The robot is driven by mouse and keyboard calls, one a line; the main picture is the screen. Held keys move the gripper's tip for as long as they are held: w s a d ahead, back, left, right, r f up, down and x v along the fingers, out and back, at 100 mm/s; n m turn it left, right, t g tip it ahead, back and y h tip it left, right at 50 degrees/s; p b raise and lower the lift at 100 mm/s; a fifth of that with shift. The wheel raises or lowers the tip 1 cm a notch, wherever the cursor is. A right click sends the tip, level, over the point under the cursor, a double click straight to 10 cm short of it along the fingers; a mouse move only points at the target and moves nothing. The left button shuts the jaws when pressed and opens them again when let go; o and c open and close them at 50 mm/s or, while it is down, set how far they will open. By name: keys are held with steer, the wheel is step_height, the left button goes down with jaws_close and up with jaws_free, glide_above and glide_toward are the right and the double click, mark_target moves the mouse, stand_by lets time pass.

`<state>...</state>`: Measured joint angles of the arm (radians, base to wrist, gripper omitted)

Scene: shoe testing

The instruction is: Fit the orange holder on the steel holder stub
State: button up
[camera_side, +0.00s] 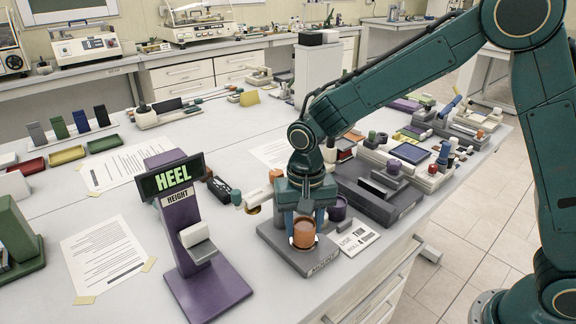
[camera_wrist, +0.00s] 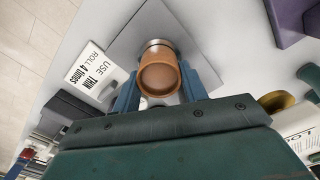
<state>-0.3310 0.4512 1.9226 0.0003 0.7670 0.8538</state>
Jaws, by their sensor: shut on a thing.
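The orange holder (camera_side: 304,232) is a short round cup, held between the two blue fingers of my gripper (camera_side: 305,226). My gripper points down and is shut on it. In the wrist view the orange holder (camera_wrist: 160,75) sits between the fingertips, open end towards the camera. A silver ring of the steel holder stub (camera_wrist: 157,44) shows at the holder's far edge, over the grey base plate (camera_wrist: 195,32). In the side view the holder is over the grey base (camera_side: 268,232). I cannot tell whether it is fully seated on the stub.
A purple stand with a HEEL HEIGHT sign (camera_side: 174,178) is left of my gripper. A white card (camera_side: 355,238) lies right of the base. A purple cup (camera_side: 337,208) and grey block (camera_side: 375,195) stand close behind. The table edge is at the right.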

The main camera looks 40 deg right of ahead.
mark_target(304, 225)
steer(key=shift+f, duration=0.1)
steer(key=o, duration=1.1)
step_height(304, 225, up, 14)
steer(key=shift+f, duration=0.1)
stand_by(0.5)
